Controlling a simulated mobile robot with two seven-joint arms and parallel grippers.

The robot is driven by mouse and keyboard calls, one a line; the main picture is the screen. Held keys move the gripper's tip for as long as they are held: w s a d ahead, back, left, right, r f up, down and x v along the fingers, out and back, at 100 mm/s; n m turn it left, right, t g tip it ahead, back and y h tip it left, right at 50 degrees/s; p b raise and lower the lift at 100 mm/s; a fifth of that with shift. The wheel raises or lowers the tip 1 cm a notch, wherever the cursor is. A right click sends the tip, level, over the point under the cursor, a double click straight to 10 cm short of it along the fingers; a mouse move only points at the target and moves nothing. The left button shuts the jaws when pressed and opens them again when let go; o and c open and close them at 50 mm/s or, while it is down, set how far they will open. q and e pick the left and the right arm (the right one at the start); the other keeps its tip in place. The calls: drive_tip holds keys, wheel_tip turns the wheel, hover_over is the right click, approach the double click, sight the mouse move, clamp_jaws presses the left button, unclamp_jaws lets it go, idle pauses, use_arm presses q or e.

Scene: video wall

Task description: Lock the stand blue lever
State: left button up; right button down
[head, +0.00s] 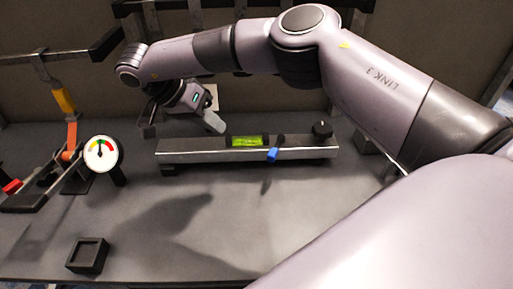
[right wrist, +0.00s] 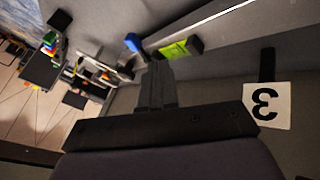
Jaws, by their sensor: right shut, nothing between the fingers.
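The stand is a long grey metal bar (head: 200,151) lying across the bench, with a green level vial (head: 247,141) and a black knob (head: 322,130) at its right end. The blue lever (head: 272,154) sits on its front edge, right of the vial. My right gripper (head: 217,124) is behind and above the bar, left of the vial, with its fingers shut and empty. In the right wrist view, the fingers (right wrist: 157,80) point toward the bar, with the blue lever (right wrist: 134,42) and green vial (right wrist: 180,48) beyond the tips. They appear apart from the lever. My left gripper is not in view.
A round gauge (head: 101,153) and an orange-handled clamp (head: 71,140) stand at the left. A small black square tray (head: 88,256) lies at the front left. The bench in front of the bar is clear.

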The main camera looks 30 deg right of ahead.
sight(277, 147)
drive_tip(key=s+d+f+p, duration=0.2)
drive_tip(key=s+d+f, duration=0.3)
drive_tip(key=d+f, duration=0.3)
drive_tip(key=shift+p, duration=0.4)
drive_tip(key=shift+s, duration=0.1)
drive_tip(key=shift+f, duration=0.1)
idle(0.3)
